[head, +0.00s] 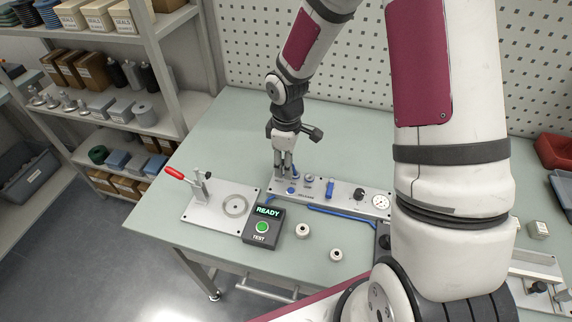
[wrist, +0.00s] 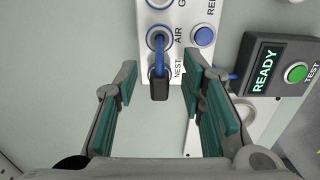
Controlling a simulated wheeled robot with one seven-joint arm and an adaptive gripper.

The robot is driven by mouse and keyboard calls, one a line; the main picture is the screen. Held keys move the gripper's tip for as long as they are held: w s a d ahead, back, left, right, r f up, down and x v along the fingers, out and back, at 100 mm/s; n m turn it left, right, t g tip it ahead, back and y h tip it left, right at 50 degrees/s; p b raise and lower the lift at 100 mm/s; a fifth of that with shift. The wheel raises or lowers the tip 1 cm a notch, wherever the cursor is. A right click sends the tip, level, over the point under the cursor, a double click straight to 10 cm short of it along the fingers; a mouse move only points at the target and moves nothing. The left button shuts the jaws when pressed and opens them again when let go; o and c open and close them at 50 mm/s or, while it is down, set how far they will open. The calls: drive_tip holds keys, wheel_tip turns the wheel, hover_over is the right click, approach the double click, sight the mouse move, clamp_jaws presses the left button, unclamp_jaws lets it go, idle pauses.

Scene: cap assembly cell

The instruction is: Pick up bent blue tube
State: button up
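My gripper (head: 285,170) points down over the left end of the grey panel (head: 340,197). In the wrist view its fingers (wrist: 162,72) are open, with a wide gap and nothing clamped. A short bent blue tube (wrist: 158,50) with a black end piece (wrist: 158,85) stands at the AIR port, between the fingertips and apart from both. In the head view the fingers mostly hide it. Another thin blue tube (head: 340,213) lies along the panel's near edge; my arm hides its right part. I cannot tell the fingertips' height over the short tube.
The READY/TEST box (head: 263,225) stands close by, near a plate with a red-handled clamp (head: 222,204). Two small pale rings (head: 303,230) (head: 336,254) lie on the table. A blue button (wrist: 204,36) sits beside the AIR port. The table's left back is clear.

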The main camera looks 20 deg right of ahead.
clamp_jaws()
drive_tip(key=shift+r, duration=0.1)
